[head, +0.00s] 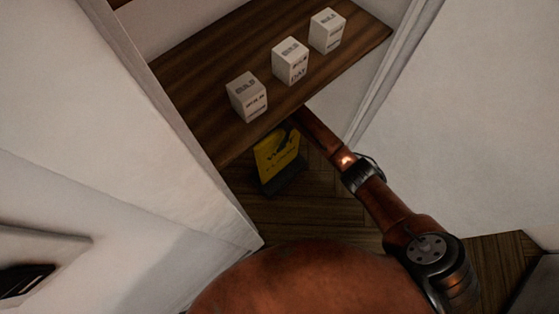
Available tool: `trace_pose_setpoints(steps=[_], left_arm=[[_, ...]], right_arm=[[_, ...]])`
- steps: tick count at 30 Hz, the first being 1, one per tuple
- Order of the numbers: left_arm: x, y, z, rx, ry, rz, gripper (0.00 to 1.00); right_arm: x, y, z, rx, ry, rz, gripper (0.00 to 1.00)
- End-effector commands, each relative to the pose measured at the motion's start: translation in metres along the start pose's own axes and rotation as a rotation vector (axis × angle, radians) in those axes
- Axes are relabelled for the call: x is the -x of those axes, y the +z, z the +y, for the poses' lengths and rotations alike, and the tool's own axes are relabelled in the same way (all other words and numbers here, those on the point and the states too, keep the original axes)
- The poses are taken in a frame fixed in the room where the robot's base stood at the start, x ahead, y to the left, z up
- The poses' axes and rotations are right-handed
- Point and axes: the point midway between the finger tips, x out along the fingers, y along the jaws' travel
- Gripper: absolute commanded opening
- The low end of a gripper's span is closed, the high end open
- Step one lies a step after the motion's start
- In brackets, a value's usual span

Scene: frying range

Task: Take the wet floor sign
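The wet floor sign (278,157) is a yellow panel with dark lettering and a dark lower edge. It stands on the floor under the wooden shelf, and the shelf's front edge hides its top. My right arm comes in from the lower right and reaches up to the shelf's front edge, just right of the sign. Its far end passes under the shelf, so I cannot make out the fingers or whether they touch the sign. My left gripper is not in view.
The dark wooden shelf (205,75) holds three white boxes: left (247,97), middle (290,62) and right (327,32). Pale side panels (190,135) close in the niche on both sides. Bare wooden floor (310,212) lies in front of the sign.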

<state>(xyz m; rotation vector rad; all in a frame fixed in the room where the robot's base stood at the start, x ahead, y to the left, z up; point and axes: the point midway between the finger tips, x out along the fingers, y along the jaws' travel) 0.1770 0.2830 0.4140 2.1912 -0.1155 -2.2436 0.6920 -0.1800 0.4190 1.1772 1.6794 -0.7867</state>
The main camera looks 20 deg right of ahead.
Motion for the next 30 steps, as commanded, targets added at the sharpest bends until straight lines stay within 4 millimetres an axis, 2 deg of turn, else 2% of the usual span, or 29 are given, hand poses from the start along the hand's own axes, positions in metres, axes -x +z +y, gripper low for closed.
trace_pose_setpoints(steps=[18,30], left_arm=[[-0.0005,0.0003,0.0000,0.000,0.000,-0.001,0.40],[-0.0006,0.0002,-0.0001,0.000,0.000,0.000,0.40]], right_arm=[[-0.0041,0.0022,-0.0001,0.000,0.000,0.000,0.38],[-0.0042,0.0021,-0.0001,0.000,0.000,0.000,0.11]])
